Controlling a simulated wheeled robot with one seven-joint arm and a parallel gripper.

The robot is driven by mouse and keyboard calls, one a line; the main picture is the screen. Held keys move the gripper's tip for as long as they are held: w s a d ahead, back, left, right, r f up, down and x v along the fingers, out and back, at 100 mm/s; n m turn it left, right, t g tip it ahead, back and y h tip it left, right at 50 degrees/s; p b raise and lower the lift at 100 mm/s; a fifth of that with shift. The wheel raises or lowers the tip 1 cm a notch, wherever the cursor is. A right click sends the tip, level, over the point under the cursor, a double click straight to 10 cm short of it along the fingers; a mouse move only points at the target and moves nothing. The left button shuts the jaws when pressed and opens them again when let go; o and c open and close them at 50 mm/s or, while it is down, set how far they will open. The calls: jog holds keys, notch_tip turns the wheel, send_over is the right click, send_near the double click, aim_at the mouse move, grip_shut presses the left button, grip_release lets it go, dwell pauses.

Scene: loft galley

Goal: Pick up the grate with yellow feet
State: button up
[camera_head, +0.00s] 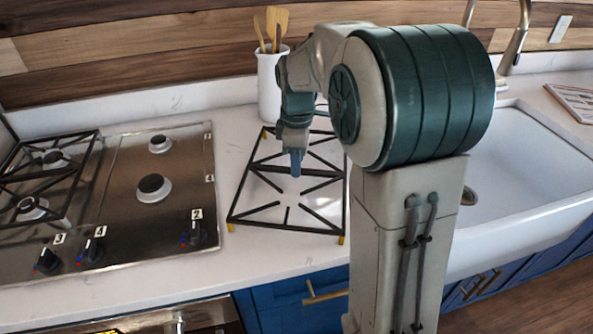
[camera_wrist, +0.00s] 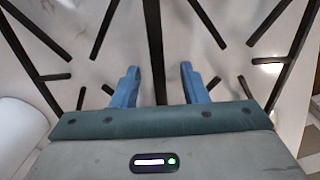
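The black grate with yellow feet (camera_head: 246,176) lies flat on the white counter, right of the cooktop, in the head view. Yellow feet show at its corners. My gripper (camera_head: 296,166) points down over the middle of the grate. In the wrist view, my two blue fingers (camera_wrist: 160,84) are apart, with one black bar of the grate (camera_wrist: 154,40) running between them. They do not visibly touch the bar, and I cannot tell their exact height over it. My arm hides part of the grate's right side in the head view.
A steel cooktop (camera_head: 118,200) with another grate (camera_head: 75,175) is at left. A white crock of wooden utensils (camera_head: 268,85) stands behind the grate. A white sink (camera_head: 525,190) and faucet (camera_head: 513,45) are at right. Bare counter (camera_head: 275,258) lies in front of the grate.

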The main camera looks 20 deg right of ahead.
jog(key=f, duration=0.4)
jog(key=shift+w+a, duration=0.1)
jog(key=shift+w, duration=0.1)
grip_shut()
jog(key=shift+r, duration=0.2)
jog(key=shift+r, duration=0.2)
notch_tip(320, 180, up, 4)
jog(key=shift+f, duration=0.25)
jog(key=s+d+r, duration=0.5)
jog(key=d+r, duration=0.2)
jog(key=d, duration=0.3)
jog(key=shift+d, duration=0.3)
